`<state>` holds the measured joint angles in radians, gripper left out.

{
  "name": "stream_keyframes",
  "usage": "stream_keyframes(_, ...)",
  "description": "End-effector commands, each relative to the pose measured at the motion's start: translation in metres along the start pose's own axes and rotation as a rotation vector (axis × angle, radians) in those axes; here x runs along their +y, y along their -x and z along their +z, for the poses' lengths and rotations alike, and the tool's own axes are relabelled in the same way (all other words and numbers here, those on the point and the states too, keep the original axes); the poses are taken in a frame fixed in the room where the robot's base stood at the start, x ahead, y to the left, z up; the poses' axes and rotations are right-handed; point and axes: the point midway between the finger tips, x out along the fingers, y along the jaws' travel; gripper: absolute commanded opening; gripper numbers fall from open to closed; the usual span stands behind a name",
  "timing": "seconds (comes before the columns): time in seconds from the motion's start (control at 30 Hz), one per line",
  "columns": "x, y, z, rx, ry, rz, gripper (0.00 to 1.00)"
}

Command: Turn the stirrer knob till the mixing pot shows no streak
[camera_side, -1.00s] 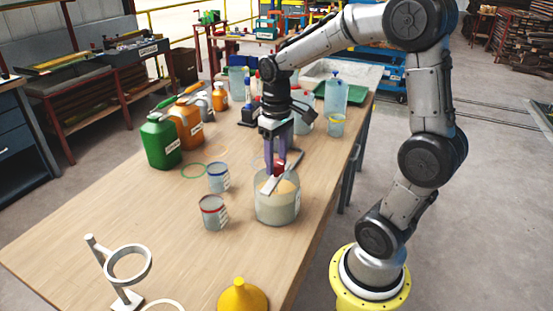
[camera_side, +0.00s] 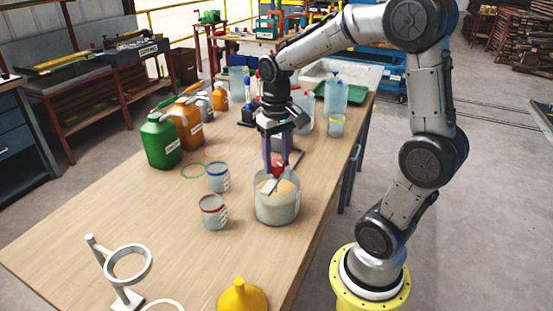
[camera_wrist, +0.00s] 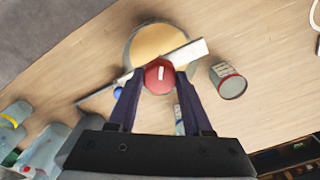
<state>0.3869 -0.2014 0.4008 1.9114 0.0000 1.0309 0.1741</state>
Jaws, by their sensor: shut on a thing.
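The mixing pot (camera_side: 277,208) is a clear round vessel on the wooden table, holding cream-tan contents. A flat pale bar (camera_wrist: 190,53) lies across its top. The red stirrer knob (camera_wrist: 159,76) sits above the bar and has a white mark on top. My gripper (camera_wrist: 157,84) is shut on the knob, one dark finger on each side, pointing down. In the side view my gripper (camera_side: 277,167) stands over the pot and hides part of the knob. The contents look even tan in the wrist view, but the bar and knob cover part; I cannot tell whether a streak remains.
A red-banded cup (camera_side: 213,213) and a blue-banded cup (camera_side: 218,178) stand left of the pot. A green jug (camera_side: 160,142) and an orange jug (camera_side: 188,125) are farther back. A ring stand (camera_side: 127,270) and a yellow funnel (camera_side: 242,296) are at the front.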

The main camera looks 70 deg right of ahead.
Motion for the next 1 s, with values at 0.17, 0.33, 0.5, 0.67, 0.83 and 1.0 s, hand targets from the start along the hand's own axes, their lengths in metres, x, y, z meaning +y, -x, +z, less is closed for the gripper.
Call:
stream_keyframes(0.17,0.0001,0.0007,0.0001,0.0,-0.169,0.0,0.0)
stream_keyframes(0.33,0.0001,0.0008,0.0001,0.001,-0.329,0.0,0.0)
stream_keyframes(0.5,0.0001,0.0009,0.0,0.001,-0.478,0.0,0.0)
stream_keyframes(0.67,0.0001,0.0011,0.0,0.001,-0.595,0.0,0.0)
stream_keyframes(0.83,0.0001,0.0011,-0.0001,0.001,-0.687,0.0,0.0)
stream_keyframes(1.0,0.0,0.0012,-0.0001,0.001,-0.744,-0.001,0.0)
